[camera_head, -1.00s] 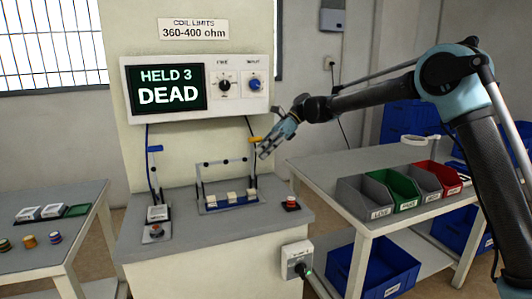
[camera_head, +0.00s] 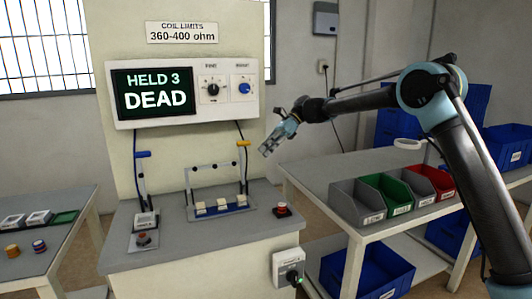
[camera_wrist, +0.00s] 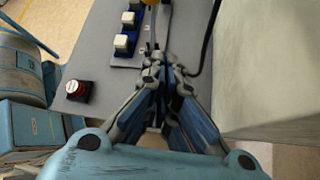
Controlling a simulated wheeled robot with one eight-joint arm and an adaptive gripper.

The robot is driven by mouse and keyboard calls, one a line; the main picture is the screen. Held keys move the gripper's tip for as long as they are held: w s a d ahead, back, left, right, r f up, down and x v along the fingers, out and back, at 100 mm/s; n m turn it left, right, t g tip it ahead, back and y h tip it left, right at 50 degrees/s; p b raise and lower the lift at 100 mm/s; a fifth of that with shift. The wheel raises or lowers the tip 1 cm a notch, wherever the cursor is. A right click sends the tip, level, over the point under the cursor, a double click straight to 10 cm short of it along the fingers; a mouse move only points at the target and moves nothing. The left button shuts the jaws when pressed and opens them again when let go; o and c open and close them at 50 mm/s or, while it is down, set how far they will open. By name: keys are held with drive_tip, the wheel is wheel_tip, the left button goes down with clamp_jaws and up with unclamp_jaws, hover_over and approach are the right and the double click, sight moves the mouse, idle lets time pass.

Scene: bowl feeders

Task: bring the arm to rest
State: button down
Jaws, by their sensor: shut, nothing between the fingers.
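My gripper (camera_head: 268,150) is in the air above the right edge of the test bench (camera_head: 170,262), with its fingers together and nothing between them. In the wrist view my gripper (camera_wrist: 160,75) points down past the bench's edge. My arm reaches in from the right of the head view, bent at a high elbow. A yellow-handled probe (camera_head: 243,143) stands just left of my gripper in the head view, and a gap shows between them.
The meter panel (camera_head: 185,93) reads "HELD 3 DEAD". A fixture (camera_head: 228,211) with cream blocks and a red button (camera_head: 282,209) are on the bench. A side table (camera_head: 318,167) with grey, green and red bins stands right. The left table (camera_head: 75,205) carries coils and trays.

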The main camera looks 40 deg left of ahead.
drive_tip(key=shift+w, duration=0.3)
drive_tip(key=shift+w, duration=0.1)
